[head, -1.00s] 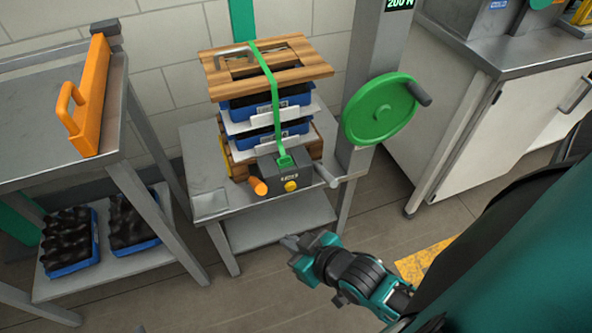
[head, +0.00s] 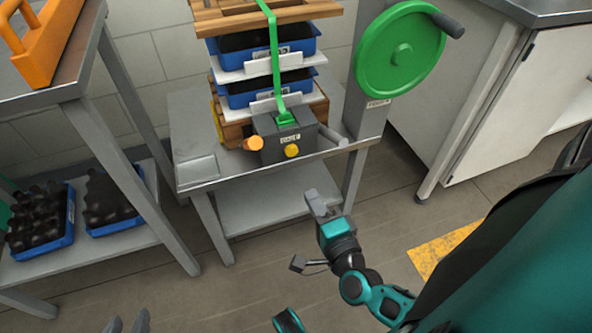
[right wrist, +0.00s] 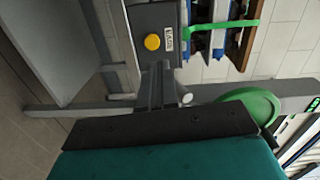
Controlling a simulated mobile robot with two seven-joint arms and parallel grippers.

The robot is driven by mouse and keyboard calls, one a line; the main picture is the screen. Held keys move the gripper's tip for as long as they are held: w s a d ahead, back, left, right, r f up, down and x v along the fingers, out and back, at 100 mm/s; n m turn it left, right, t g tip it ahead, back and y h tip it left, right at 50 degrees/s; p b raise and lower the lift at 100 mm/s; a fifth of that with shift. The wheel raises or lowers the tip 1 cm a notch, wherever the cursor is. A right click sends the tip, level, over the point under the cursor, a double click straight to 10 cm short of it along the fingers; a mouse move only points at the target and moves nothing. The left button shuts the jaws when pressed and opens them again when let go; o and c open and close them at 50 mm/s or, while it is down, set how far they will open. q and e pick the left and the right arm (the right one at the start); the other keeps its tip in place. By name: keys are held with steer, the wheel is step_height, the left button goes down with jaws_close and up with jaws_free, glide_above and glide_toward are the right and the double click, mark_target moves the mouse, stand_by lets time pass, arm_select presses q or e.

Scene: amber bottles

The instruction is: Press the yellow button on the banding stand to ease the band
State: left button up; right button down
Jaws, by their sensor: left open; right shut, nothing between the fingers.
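The yellow button (head: 291,151) is on the front of the dark grey box (head: 275,140) on the banding stand. The green band (head: 274,65) runs from the box up over the stack. The button also shows in the right wrist view (right wrist: 152,42), beyond the fingertips. My right gripper (head: 317,203) is shut and empty, below and in front of the button, apart from it. In the right wrist view its shut fingers (right wrist: 156,82) point toward the box. My left gripper (head: 128,323) is open at the bottom edge, only its fingertips in view.
A green handwheel (head: 400,49) is at the upper right. The stack holds blue trays (head: 300,90). A side table (head: 62,82) stands left. Open floor lies in front of the stand.

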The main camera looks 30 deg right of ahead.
arm_select(q)
steer(key=shift+w, duration=0.15)
arm_select(e)
steer(key=shift+s+d+f+m+h, duration=0.1)
steer(key=shift+d+f+m+h, duration=0.35)
steer(key=shift+m, duration=0.25)
steer(key=shift+r, duration=0.1)
steer(key=b, duration=0.2)
glide_toward(291, 149)
steer(key=x, duration=0.6)
steer(key=shift+d, duration=0.1)
steer(key=shift+w+d, duration=0.15)
steer(key=shift+w, duration=0.25)
arm_select(q)
steer(key=shift+d+f, duration=0.35)
steer(key=shift+f, duration=0.2)
